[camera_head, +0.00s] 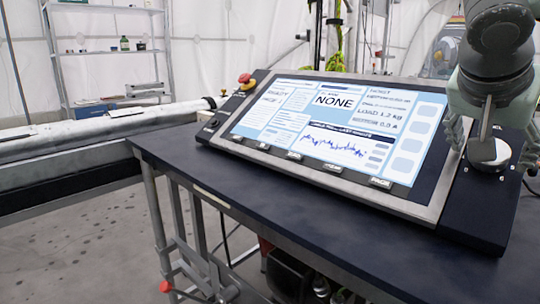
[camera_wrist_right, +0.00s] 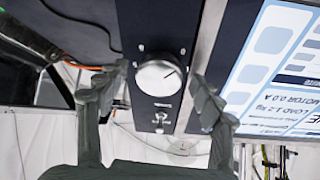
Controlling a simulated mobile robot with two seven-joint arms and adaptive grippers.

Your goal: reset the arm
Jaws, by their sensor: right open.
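My right gripper (camera_head: 491,138) comes down from the upper right in the head view, over the right end of the console. It is open. Its two ridged fingers stand on either side of a round silver knob (camera_head: 489,155). In the right wrist view the knob (camera_wrist_right: 158,76) lies between the open fingertips, with a visible gap to each. I cannot tell how far above the panel the fingertips are. The console (camera_head: 330,135) has a lit screen reading "NONE" and "LOAD 1.2 kg". My left gripper is not in view.
The console rests on a dark table (camera_head: 300,222) with clear room in front. A red button (camera_head: 245,80) sits at the console's left end. A small toggle switch (camera_wrist_right: 161,116) is near the knob. Shelves (camera_head: 110,50) and a pale beam (camera_head: 90,125) stand at left.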

